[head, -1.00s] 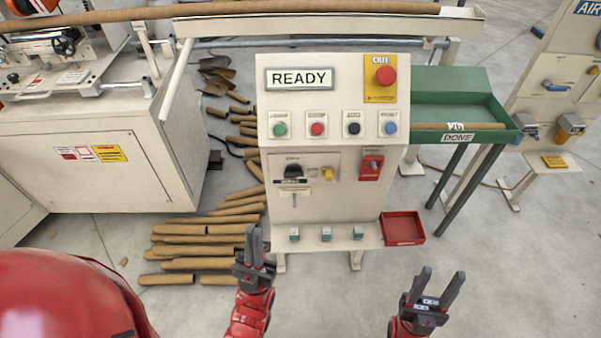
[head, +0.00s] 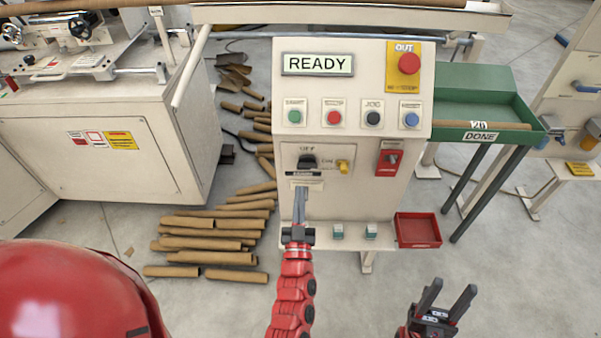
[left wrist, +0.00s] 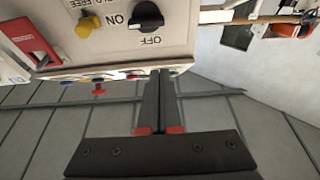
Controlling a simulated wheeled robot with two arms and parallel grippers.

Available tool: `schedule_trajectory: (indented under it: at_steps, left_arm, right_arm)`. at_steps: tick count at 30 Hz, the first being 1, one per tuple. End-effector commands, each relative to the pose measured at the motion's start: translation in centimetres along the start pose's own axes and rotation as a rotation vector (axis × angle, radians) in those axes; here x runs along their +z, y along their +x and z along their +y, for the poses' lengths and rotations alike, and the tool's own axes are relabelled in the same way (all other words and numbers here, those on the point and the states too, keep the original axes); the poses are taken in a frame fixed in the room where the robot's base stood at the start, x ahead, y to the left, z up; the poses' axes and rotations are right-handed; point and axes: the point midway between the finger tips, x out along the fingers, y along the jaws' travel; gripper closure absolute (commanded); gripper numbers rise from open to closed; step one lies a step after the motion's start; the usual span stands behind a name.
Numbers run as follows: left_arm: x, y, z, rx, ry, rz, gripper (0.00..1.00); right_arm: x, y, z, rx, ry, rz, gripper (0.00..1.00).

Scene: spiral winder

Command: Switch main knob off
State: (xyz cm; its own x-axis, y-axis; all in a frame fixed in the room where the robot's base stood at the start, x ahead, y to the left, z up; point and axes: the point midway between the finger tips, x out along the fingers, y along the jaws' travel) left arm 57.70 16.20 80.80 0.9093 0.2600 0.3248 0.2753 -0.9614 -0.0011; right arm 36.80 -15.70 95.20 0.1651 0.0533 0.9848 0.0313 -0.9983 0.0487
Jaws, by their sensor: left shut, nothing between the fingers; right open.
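The main knob (head: 307,161) is a black rotary knob on the cream control panel (head: 350,195), with OFF printed above it and ON to its right. It also shows in the left wrist view (left wrist: 147,16), where the panel appears upside down. I cannot tell for sure which mark it points to. My left gripper (head: 299,192) is shut and empty, its fingers just below the knob and apart from it. In the left wrist view its fingertips (left wrist: 160,74) are together. My right gripper (head: 450,296) is open and empty, low on the right.
A yellow knob (head: 343,166) sits close to the right of the main knob, with a red switch (head: 388,162) beyond. Coloured buttons and a READY display (head: 318,64) are above. A red tray (head: 418,230) is at lower right. Cardboard tubes (head: 215,240) lie on the left floor.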

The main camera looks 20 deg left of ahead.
Motion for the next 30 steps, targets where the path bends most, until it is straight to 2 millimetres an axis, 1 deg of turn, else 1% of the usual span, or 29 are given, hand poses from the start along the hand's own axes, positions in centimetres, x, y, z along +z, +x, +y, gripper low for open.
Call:
schedule_trajectory:
  at_steps: [7, 11, 14, 21, 24, 27, 30]
  left_arm:
    - [-0.2, 0.2, -0.1, -0.001, -0.001, 0.004, 1.0]
    - [-0.4, 1.4, -0.1, -0.003, -0.001, 0.009, 1.0]
    - [-0.5, 3.1, -0.1, -0.003, 0.0, 0.01, 1.0]
    - [-0.6, 8.5, -0.1, -0.002, 0.001, 0.01, 1.0]
    - [-0.4, 10.5, -0.1, -0.001, 0.0, 0.006, 1.0]
    - [1.4, 9.6, 0.0, 0.002, 0.001, 0.002, 1.0]
    - [2.4, 9.2, 0.0, 0.0, 0.0, 0.005, 1.0]
  right_arm:
    - [0.0, 0.1, 0.0, 0.0, 0.0, 0.0, 0.5]
    - [-0.1, 0.3, 0.0, 0.0, 0.0, 0.0, 0.5]
    - [-0.1, 0.6, 0.0, 0.0, 0.0, 0.0, 0.5]
    - [-0.2, 1.3, 0.1, 0.0, 0.0, 0.0, 0.5]
    - [-0.3, 1.6, 0.1, 0.0, 0.0, 0.0, 0.5]
    - [-0.3, 1.7, 0.1, 0.0, 0.0, 0.0, 0.5]
    - [-0.3, 1.8, 0.1, 0.0, 0.0, 0.0, 0.5]
